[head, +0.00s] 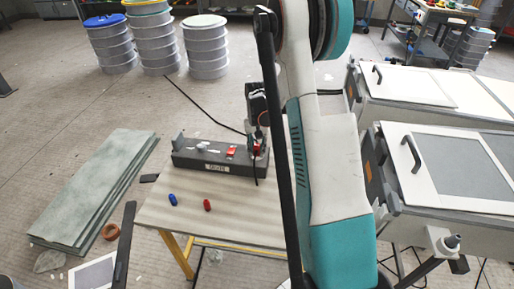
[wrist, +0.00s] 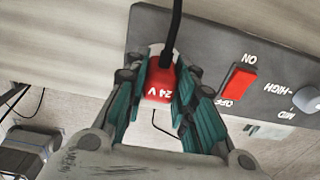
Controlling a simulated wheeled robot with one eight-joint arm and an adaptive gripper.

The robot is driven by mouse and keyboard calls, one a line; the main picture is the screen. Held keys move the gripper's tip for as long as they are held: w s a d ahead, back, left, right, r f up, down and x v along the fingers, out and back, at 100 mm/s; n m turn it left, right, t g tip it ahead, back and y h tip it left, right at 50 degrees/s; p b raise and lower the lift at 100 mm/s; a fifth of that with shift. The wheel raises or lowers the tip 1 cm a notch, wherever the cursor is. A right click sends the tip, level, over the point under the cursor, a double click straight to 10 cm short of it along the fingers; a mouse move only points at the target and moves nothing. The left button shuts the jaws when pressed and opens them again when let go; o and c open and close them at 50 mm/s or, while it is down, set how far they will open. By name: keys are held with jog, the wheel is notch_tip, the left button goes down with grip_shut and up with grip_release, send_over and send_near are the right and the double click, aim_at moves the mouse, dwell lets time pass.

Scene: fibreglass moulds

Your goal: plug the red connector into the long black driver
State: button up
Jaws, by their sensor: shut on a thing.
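The long black driver (head: 215,158) lies on the small table, with a red switch, a knob and a label on it. In the wrist view the driver (wrist: 200,38) shows its red ON/OFF switch and dial. My gripper (wrist: 160,88) is shut on the red connector (wrist: 160,80), marked 24 V, with a black cable rising from it. The connector is at the end of the driver near its edge. Whether it is seated in a socket is hidden. In the head view my gripper (head: 257,140) is at the driver's right end, partly behind my arm.
A blue piece (head: 173,200) and a red piece (head: 207,205) lie on the table (head: 225,220) in front of the driver. Stacked grey sheets (head: 95,185) lie to the left. White-lidded units (head: 445,165) stand to the right. Bucket stacks (head: 155,45) stand behind.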

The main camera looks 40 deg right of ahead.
jog(key=shift+f, duration=0.35)
jog(key=o, duration=1.1)
jog(key=shift+r, duration=0.15)
notch_tip(320, 180, up, 12)
jog(key=shift+f, duration=0.1)
